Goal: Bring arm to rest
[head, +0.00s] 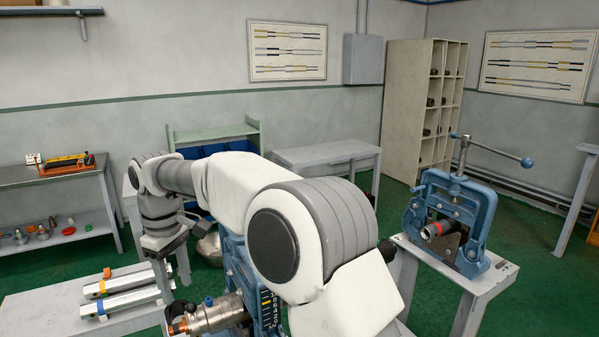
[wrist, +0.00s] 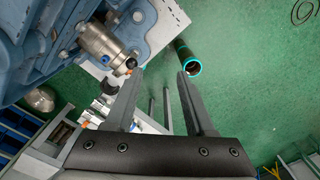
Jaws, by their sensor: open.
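My arm stretches across the middle of the head view, bent toward the left. My gripper (head: 164,283) hangs at its end, pointing down beside the near blue vise (head: 235,265). In the wrist view, my gripper (wrist: 160,74) has its two fingers apart with nothing held between them. The near vise also fills the upper left of the wrist view (wrist: 50,50), with a metal cylindrical piece (wrist: 103,45) in it. My arm hides part of this vise in the head view.
Silver bars with coloured bands (head: 125,300) lie on the left bench. A second blue vise (head: 455,215) with a dark red-ringed pipe (head: 437,229) stands at right. In the wrist view, a dark pipe with a cyan ring (wrist: 186,55) shows close beside the right finger.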

